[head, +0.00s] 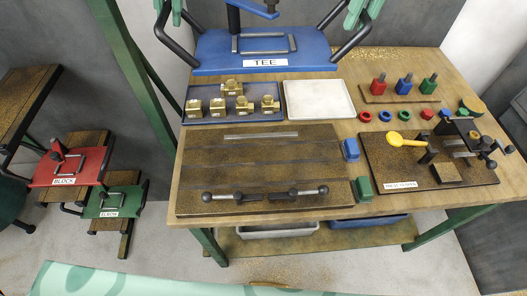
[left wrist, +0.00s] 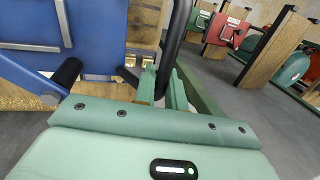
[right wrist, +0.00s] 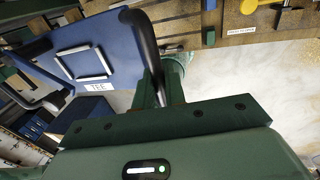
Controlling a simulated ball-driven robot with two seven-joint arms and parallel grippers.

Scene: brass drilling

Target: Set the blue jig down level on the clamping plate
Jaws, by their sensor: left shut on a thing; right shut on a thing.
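The blue jig (head: 262,60), labelled TEE, is held up at the back of the table, above and behind the clamping plate. The jig also shows in the left wrist view (left wrist: 105,22) and the right wrist view (right wrist: 110,45). It looks about level in the head view.
A blue tray (head: 200,118) with several brass fittings and a white tray (head: 318,98) lie behind the plate. A blue block (head: 351,149) and green block (head: 363,188) stand at its right edge. The press fixture (head: 430,165) is further right. Red (head: 70,166) and green (head: 115,203) jigs stand left.

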